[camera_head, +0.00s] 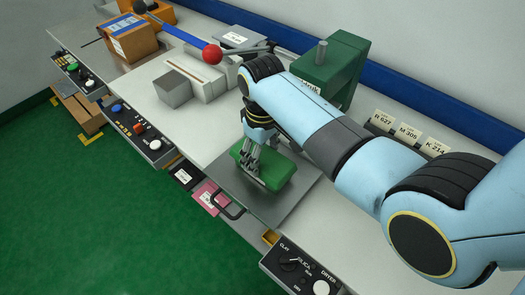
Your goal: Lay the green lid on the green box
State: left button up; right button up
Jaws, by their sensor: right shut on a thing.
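My right gripper (253,164) reaches down in the middle of the camera_head view and is shut on a green, block-like piece with rounded edges, which I take for the green lid (279,177). The piece is over a flat grey plate (232,192) at the bench's front edge. The fingers cover part of it. I cannot tell whether a separate green box is under it, or whether it touches the plate. A larger dark green box-shaped body (335,70) with a grey peg on top stands behind my right arm, which partly hides it. My left gripper is not in view.
A grey block (173,88) and a pale fixture with a red ball (212,54) stand left of the gripper. Label cards (410,132) stand at the back right. A control panel (300,268) and a black handle (228,207) are at the bench front.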

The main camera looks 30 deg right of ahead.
jog(key=shift+f, duration=0.35)
dwell(0.4)
jog(key=o, duration=1.2)
notch_tip(320, 180, up, 12)
